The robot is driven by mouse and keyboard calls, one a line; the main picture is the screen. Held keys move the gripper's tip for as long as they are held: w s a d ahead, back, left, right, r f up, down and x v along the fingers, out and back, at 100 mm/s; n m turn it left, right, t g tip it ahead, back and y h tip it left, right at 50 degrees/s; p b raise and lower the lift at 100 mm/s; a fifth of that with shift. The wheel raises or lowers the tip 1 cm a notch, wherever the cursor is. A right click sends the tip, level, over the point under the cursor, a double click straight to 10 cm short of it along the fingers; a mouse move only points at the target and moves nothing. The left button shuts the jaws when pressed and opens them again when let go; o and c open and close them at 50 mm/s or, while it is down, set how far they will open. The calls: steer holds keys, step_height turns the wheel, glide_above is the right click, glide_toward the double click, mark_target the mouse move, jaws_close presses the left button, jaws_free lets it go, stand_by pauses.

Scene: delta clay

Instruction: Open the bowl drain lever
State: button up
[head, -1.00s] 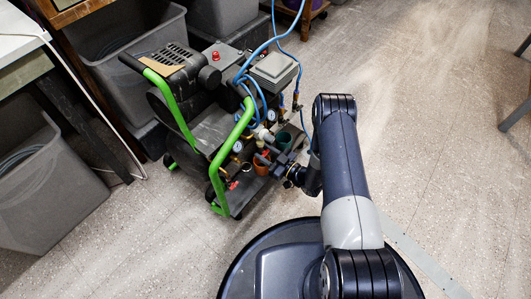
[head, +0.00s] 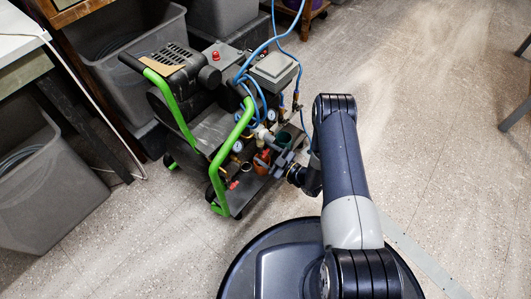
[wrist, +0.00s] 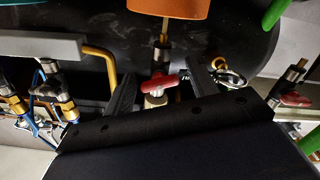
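The orange bowl (wrist: 168,8) shows at the top of the wrist view, with a brass stem running from it to a valve. A red drain lever (wrist: 157,86) sits on that valve, crosswise to the stem. My gripper (wrist: 162,78) is open, with one dark finger on each side of the lever and visible gaps between; I see no contact. In the head view my gripper (head: 273,162) is at the compressor's front, beside the orange bowl (head: 262,157). The lever under the bowl is hidden there.
The compressor cart (head: 210,130) has a green handle frame (head: 228,150) close left of my gripper. Another red lever (wrist: 295,100), brass fittings and a yellow pipe (wrist: 108,65) crowd the wrist view. Blue hoses (head: 262,45) rise behind.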

steer(key=p+v, duration=0.3)
steer(key=v, duration=0.7)
steer(key=shift+s+d, duration=0.3)
steer(key=shift+m, duration=0.4)
steer(key=c, duration=0.3)
steer(key=shift+d+m, duration=0.1)
steer(key=shift+m, duration=0.4)
steer(key=shift+c, duration=0.7)
steer(key=shift+s+d+m, duration=0.1)
steer(key=shift+m, duration=0.9)
steer(key=shift+c, duration=0.7)
steer(key=w+a+m+b, duration=0.3)
steer(key=w+a+m, duration=0.2)
steer(key=m, duration=0.9)
steer(key=shift+w+a, duration=0.2)
steer(key=shift+a, duration=0.8)
